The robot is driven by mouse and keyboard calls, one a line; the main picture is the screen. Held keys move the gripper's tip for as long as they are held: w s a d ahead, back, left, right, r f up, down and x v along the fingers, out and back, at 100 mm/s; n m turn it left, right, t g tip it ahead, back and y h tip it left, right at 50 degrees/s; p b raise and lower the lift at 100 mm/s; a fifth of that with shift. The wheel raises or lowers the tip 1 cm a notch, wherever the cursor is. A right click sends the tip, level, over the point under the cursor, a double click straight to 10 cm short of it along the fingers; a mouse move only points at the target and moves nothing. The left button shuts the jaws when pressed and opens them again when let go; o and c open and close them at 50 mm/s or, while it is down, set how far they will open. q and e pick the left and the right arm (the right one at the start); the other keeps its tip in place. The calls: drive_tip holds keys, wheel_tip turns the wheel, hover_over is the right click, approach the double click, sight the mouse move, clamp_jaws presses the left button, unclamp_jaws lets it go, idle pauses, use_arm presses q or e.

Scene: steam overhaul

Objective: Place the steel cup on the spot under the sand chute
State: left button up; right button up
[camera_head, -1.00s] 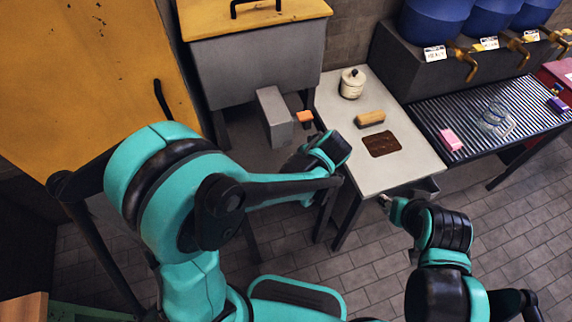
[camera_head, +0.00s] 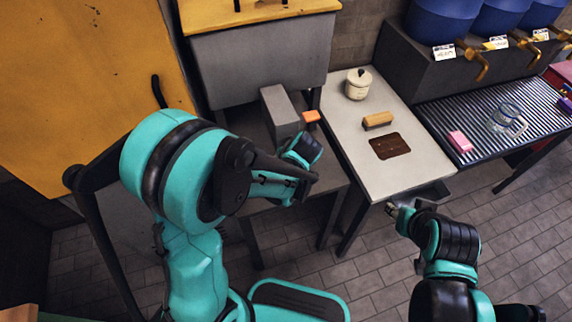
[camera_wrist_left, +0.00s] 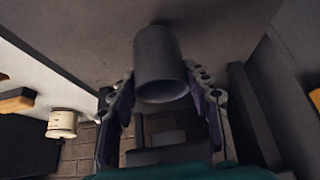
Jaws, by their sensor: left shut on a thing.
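My left gripper (camera_head: 303,148) is by the front of the grey sand chute (camera_head: 282,112), over the low grey shelf (camera_head: 330,185). In the left wrist view, it (camera_wrist_left: 162,90) is shut on the grey steel cup (camera_wrist_left: 158,55), with a finger on each side. The cup's open rim faces the bottom of that picture and its base lies toward the grey surface. I cannot tell whether it touches that surface. The cup is hidden in the head view. My right gripper (camera_head: 392,210) is at the pale table's front corner; its jaw state is unclear.
An orange handle (camera_head: 311,116) sticks out beside the chute. The pale table (camera_head: 415,175) to the right holds a lidded pot (camera_head: 357,83), a brush (camera_head: 378,120) and a brown patch (camera_head: 390,145). A ribbed rack (camera_head: 460,110) stands farther right.

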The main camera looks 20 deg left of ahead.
use_arm(q)
drive_tip(key=shift+f+b, duration=0.75)
drive_tip(key=shift+f, duration=1)
drive_tip(key=shift+f, duration=0.2)
drive_tip(key=o, duration=1.2)
drive_tip(key=shift+r, duration=0.1)
